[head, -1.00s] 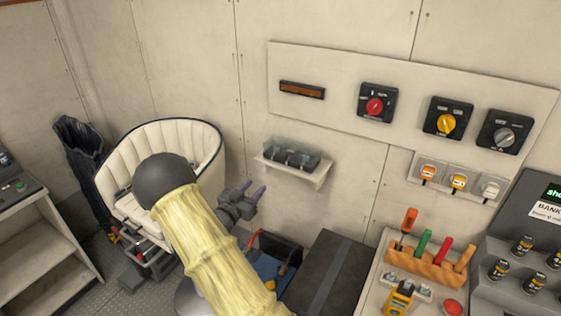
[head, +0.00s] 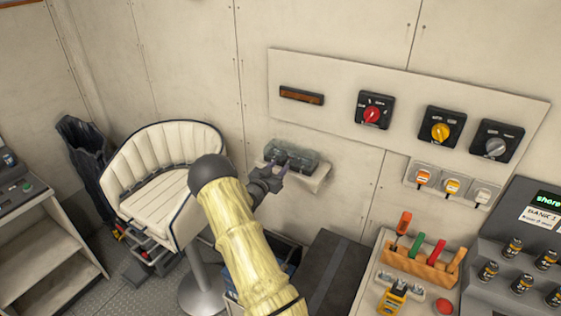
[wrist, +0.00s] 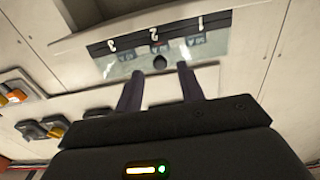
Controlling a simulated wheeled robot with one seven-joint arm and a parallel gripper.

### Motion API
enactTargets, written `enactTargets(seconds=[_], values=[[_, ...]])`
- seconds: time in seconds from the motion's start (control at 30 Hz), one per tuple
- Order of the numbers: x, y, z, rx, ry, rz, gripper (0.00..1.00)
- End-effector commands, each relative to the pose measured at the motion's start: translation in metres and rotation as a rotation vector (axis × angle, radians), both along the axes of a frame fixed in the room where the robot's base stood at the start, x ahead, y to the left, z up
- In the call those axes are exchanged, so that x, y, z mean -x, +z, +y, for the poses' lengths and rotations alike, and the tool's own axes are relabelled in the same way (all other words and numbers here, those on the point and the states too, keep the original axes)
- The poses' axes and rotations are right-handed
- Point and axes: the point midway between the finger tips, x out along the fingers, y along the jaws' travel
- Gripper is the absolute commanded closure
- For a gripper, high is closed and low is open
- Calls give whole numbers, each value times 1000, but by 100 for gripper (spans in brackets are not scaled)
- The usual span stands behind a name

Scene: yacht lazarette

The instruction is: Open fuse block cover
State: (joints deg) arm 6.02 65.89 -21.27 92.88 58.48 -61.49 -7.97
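The fuse block (head: 290,154) sits on a small white wall shelf (head: 318,178) under a clear cover. In the wrist view the clear cover (wrist: 212,50) shows upside down, with labels 1, 2 and 3 and a small dark round knob (wrist: 160,62) on it. The cover looks closed. My gripper (head: 281,172) is at the front of the fuse block. In the wrist view my gripper (wrist: 157,78) is open, its two purple fingers apart and pointing at the cover, one on each side below the knob. I cannot tell whether they touch anything.
A wall panel above holds a red rotary switch (head: 372,112), a yellow one (head: 440,130) and a grey one (head: 496,146). A cream seat (head: 150,205) stands left of my arm. A tool rack (head: 420,262) and a dark box (head: 335,265) are at lower right.

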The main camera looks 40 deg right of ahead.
Motion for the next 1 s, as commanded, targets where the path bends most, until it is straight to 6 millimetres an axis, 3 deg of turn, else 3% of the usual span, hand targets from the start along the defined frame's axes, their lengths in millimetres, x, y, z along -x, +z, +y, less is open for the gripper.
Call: enactTargets(seconds=[0.2, 0.5, 0.7, 1.0], values=[[-8, 1, -19, 0, 1, 0, 62], [-9, 0, -20, 0, 2, 0, 62], [-9, 0, -20, 0, 1, 0, 100], [-8, 1, -21, -4, -1, 1, 100]])
